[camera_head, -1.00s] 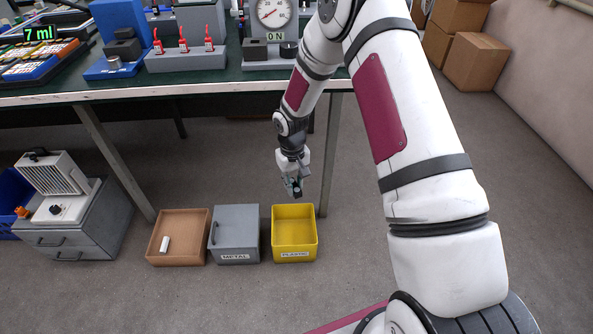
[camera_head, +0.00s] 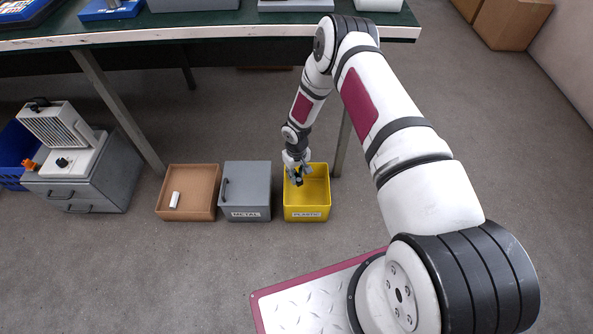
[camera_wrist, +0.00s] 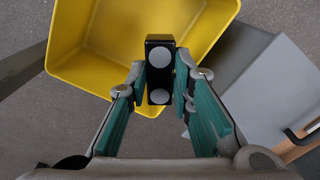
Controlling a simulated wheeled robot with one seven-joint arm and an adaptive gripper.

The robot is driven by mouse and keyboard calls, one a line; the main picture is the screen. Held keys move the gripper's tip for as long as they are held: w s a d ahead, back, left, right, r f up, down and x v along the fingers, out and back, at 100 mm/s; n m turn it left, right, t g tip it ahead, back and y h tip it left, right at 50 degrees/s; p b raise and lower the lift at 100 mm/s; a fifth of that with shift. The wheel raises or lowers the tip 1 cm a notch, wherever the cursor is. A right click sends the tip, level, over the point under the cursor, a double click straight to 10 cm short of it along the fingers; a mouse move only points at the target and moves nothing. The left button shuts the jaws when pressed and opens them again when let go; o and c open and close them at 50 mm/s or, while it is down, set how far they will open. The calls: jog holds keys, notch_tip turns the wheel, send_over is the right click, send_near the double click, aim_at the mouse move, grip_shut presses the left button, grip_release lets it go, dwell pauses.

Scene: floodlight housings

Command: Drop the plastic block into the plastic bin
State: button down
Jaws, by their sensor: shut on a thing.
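My gripper (camera_head: 296,173) is shut on a dark block, the plastic block (camera_wrist: 160,52), which is black with two round grey spots on its upper face. In the wrist view the block (camera_wrist: 160,78) is between the teal finger pads. The yellow plastic bin (camera_head: 307,214) is labelled PLASTIC and stands on the floor. In the head view my gripper is over the left part of its opening. The yellow bin also shows below the block in the wrist view (camera_wrist: 82,62), and its visible inside is empty. The block's height above the bin is hard to tell.
A grey METAL box (camera_head: 246,192) with a lid and handle stands just left of the yellow bin. Left of that is a brown bin (camera_head: 205,180) with a white piece inside. A table leg (camera_head: 343,145) stands close behind the yellow bin's right side.

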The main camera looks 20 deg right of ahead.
jog(key=shift+s+f+b, duration=0.1)
jog(key=shift+f+b, duration=2.35)
jog(key=shift+f, duration=3.95)
jog(key=c, duration=1.3)
grip_release()
jog(key=shift+c, duration=0.2)
jog(key=shift+r+p, duration=1.65)
jog(key=shift+r, duration=0.75)
jog(key=shift+r+p, duration=2.6)
jog(key=shift+r, duration=1.55)
